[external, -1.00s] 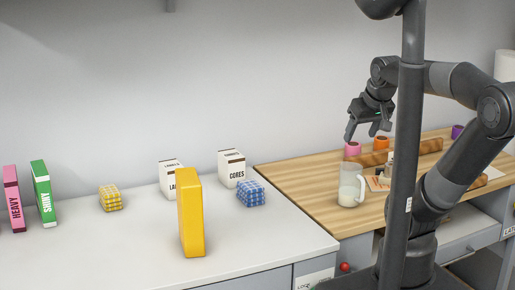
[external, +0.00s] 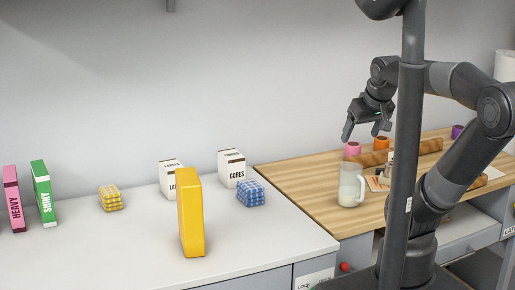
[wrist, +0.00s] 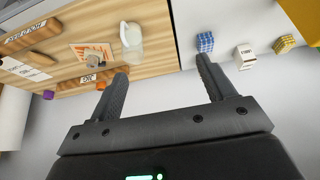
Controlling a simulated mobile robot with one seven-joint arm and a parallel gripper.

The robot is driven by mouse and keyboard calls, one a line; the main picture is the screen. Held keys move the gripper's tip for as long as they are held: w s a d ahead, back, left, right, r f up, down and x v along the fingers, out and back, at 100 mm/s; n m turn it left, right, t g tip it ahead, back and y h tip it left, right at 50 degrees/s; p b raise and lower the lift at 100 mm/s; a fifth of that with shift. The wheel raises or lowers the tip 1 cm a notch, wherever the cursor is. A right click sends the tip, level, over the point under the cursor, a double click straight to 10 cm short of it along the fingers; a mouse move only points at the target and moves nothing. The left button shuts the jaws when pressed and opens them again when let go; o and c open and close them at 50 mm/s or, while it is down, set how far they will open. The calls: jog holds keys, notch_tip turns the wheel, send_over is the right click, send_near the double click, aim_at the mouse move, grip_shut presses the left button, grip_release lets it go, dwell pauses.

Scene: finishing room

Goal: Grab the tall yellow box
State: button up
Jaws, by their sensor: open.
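The tall yellow box (external: 190,215) stands upright near the front of the white counter in the external view. In the wrist view a part of it (wrist: 302,20) shows at the top right corner, cut off by the frame. My gripper (external: 362,120) is in the air above the wooden worktop, to the right of the yellow box and higher than it, well apart from it. In the wrist view my gripper (wrist: 160,85) has its two fingers spread wide with nothing between them.
A jug (external: 351,184) stands on the wooden worktop (external: 300,188).

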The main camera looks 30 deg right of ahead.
jog(key=w+a+r+g, duration=0.2)
jog(key=w+a+r, duration=0.2)
jog(key=w+a, duration=0.4)
jog(key=m+g, duration=0.2)
jog(key=g, duration=0.2)
send_near(188, 176)
jog(key=shift+s+d+f, duration=0.1)
jog(key=shift+s+d, duration=0.1)
jog(key=shift+s, duration=0.05)
jog(key=f, duration=0.2)
jog(key=a+f, duration=0.1)
jog(key=f, duration=0.2)
jog(key=shift+s, duration=0.1)
jog(key=shift+w+d+f, duration=0.1)
jog(key=shift+d+f, duration=0.05)
jog(key=shift+f, duration=1.35)
jog(key=shift+w+d+f, duration=0.15)
jog(key=shift+f, duration=1.4)
jog(key=c, duration=1.5)
